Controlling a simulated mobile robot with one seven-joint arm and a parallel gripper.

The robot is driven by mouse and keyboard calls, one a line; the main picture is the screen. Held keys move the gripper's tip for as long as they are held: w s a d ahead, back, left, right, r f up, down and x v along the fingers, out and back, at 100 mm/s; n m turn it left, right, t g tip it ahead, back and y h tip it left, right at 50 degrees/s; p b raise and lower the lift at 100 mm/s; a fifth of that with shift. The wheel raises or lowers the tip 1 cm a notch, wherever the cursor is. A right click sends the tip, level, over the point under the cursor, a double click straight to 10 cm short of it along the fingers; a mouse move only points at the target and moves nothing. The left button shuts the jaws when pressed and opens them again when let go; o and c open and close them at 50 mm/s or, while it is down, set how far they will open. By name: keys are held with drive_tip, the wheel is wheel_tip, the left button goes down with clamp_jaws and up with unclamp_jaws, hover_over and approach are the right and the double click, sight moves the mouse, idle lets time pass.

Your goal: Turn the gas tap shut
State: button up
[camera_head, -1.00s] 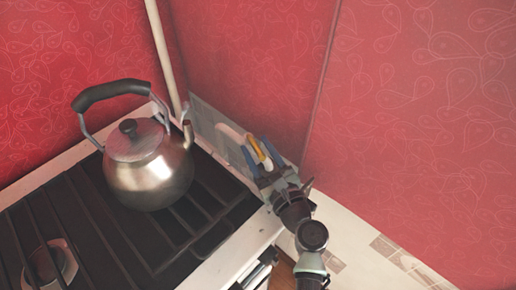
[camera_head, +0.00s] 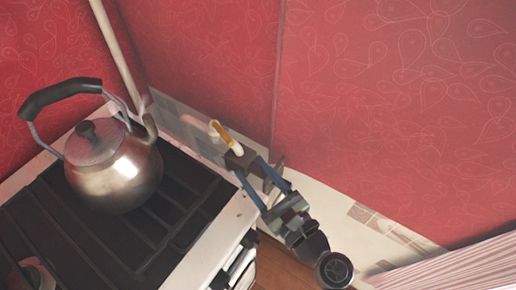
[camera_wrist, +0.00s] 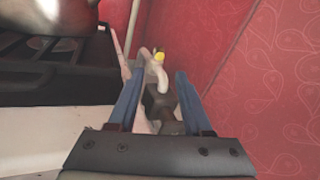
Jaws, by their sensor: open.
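The gas tap shows as a yellow lever (camera_head: 224,134) above a dark body (camera_head: 239,159), beside the counter's back corner. In the wrist view the lever's yellow end (camera_wrist: 159,57) sits at the top of a short cream pipe (camera_wrist: 154,76). Whether the lever lies along or across the pipe I cannot tell. My gripper (camera_head: 250,167) is open, its two blue fingers apart and pointing at the tap. In the wrist view my gripper (camera_wrist: 158,74) has the tap's darker lower part between its fingers. The yellow lever is beyond the fingertips, and I see no grip on it.
A steel kettle (camera_head: 113,176) with a black handle stands on the black stove (camera_head: 165,233) to the left. A pale pipe (camera_head: 118,52) runs up the red patterned wall (camera_head: 400,100) behind it.

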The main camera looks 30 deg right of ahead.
drive_tip(key=shift+s, duration=0.6)
